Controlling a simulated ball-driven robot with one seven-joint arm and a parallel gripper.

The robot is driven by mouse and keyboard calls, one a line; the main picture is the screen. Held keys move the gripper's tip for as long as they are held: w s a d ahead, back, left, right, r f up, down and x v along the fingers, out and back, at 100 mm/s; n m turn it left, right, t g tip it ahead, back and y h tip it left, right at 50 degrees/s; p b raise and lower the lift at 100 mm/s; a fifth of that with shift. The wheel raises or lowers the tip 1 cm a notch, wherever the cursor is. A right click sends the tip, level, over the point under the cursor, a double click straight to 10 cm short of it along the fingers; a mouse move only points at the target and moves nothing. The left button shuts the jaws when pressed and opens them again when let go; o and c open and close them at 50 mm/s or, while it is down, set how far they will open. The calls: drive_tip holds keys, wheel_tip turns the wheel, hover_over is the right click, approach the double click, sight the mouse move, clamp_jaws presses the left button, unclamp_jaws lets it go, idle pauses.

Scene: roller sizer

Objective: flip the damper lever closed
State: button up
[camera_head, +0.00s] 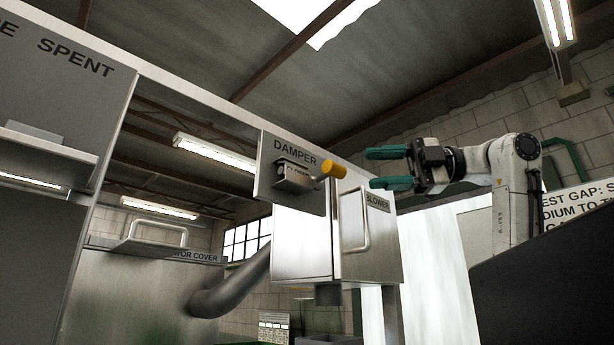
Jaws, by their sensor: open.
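The damper lever (332,169) has a yellow knob at its end and sticks out to the right from a small metal block on the grey DAMPER plate (264,183). My gripper (376,168) has two green fingers, spread apart with nothing between them. It points left, just to the right of the yellow knob in the picture. The small label on the block is too small to read.
A metal BLOWER box (372,240) with a handle is below the lever. A MOTOR COVER panel (140,275) with a bar handle (158,232) is at the lower left, with a grey duct (232,290) beside it. The space above my gripper is free.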

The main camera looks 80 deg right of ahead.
sight(338, 169)
drive_tip(key=p+x, duration=0.2)
drive_tip(key=x, duration=0.8)
drive_tip(key=shift+w, duration=0.35)
drive_tip(key=shift+c, duration=0.4)
drive_tip(key=c, duration=0.9)
